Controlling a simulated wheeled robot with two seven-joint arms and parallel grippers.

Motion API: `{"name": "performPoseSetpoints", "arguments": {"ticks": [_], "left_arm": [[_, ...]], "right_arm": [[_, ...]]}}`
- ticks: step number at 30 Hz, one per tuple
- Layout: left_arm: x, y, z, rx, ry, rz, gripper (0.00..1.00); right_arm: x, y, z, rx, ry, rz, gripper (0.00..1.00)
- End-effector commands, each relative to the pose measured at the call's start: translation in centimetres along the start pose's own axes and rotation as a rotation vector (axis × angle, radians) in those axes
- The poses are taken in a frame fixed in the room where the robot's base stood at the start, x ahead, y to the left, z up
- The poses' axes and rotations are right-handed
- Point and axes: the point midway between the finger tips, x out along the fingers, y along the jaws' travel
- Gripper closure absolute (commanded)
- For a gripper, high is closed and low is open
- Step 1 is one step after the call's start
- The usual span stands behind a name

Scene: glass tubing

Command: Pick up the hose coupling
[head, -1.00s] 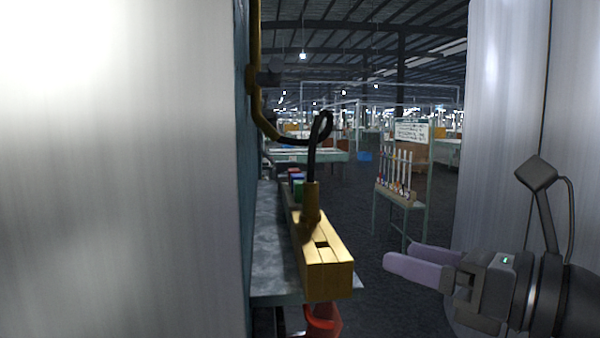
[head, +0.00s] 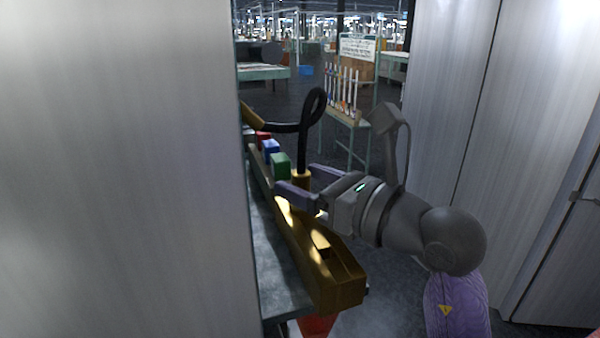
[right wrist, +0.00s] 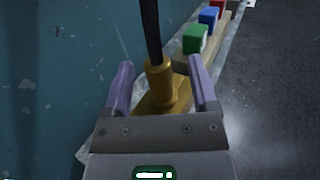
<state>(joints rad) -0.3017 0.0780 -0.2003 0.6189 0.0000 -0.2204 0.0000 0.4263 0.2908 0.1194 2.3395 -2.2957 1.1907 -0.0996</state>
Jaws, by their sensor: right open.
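The brass-coloured hose coupling (right wrist: 158,84) stands upright with a black hose rising from its top. It also shows in the head view (head: 301,179), partly hidden by my right gripper, at the far part of a wooden block. My right gripper (head: 296,180) is open. In the right wrist view its two lilac fingers (right wrist: 160,82) lie one on each side of the coupling, with visible gaps and no clear contact. My left gripper is not in view.
Green (head: 280,166), blue (head: 270,150) and red (head: 263,138) blocks sit beyond the coupling. The black hose (head: 303,135) loops above. A grey panel (head: 120,170) blocks the left side. A rack of glass tubes (head: 343,90) stands farther back.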

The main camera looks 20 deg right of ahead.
Motion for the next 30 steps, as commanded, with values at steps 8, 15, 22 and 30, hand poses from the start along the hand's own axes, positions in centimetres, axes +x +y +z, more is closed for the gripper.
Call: {"name": "performPoseSetpoints", "arguments": {"ticks": [8,15,22,30], "left_arm": [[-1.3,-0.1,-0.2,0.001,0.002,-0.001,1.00],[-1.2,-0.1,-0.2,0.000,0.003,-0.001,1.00],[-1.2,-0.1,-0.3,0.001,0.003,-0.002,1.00],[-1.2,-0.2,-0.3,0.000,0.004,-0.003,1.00]], "right_arm": [[3.0,0.0,0.1,-0.002,0.000,0.000,0.25],[3.0,0.0,0.0,-0.002,0.000,0.000,0.51],[3.0,0.0,0.0,-0.002,0.000,0.000,0.99],[2.9,0.0,0.1,-0.002,-0.001,0.000,1.00]]}}
